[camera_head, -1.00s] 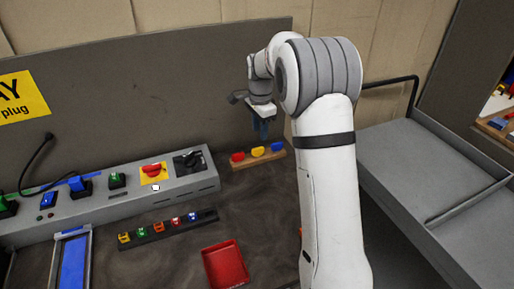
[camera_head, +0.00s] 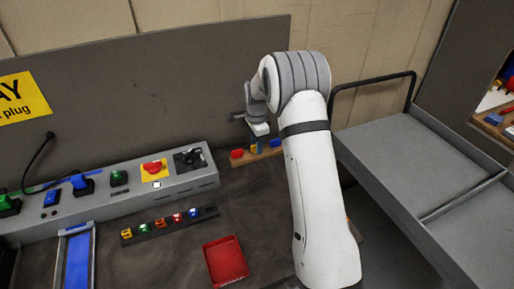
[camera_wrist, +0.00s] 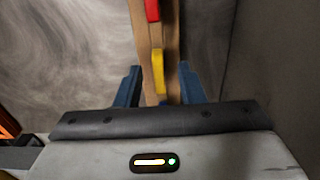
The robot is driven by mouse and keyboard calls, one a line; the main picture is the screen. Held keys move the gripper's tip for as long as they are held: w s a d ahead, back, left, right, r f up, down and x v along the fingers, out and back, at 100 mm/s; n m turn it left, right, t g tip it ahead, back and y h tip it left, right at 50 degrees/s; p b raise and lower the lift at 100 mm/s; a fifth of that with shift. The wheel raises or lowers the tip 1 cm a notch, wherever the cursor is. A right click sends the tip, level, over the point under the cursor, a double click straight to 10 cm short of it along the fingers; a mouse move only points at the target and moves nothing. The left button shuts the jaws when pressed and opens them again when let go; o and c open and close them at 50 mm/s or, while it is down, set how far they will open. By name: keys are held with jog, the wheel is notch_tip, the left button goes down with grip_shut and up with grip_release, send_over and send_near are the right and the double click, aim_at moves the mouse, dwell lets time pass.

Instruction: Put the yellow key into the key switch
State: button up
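The yellow key (camera_wrist: 158,72) stands in a wooden rack (camera_wrist: 143,55), between a red key (camera_wrist: 152,10) and a blue key (camera_head: 276,143). In the head view the yellow key is mostly hidden by my gripper (camera_head: 257,146). In the wrist view the blue fingers of my gripper (camera_wrist: 160,75) are apart, one on each side of the rack, with the yellow key between their tips. I see no finger contact with the key. What looks like the key switch (camera_head: 189,159) is black, on the right end of the grey console (camera_head: 130,198).
A red button (camera_head: 153,167) on a yellow plate sits left of the switch. A strip (camera_head: 165,226) of small coloured pieces and a red tray (camera_head: 225,260) lie in front. A grey back panel (camera_head: 190,80) rises close behind the rack. A grey cart (camera_head: 400,150) stands right.

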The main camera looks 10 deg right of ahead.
jog(key=shift+c, duration=0.2)
grip_shut()
dwell(0.3)
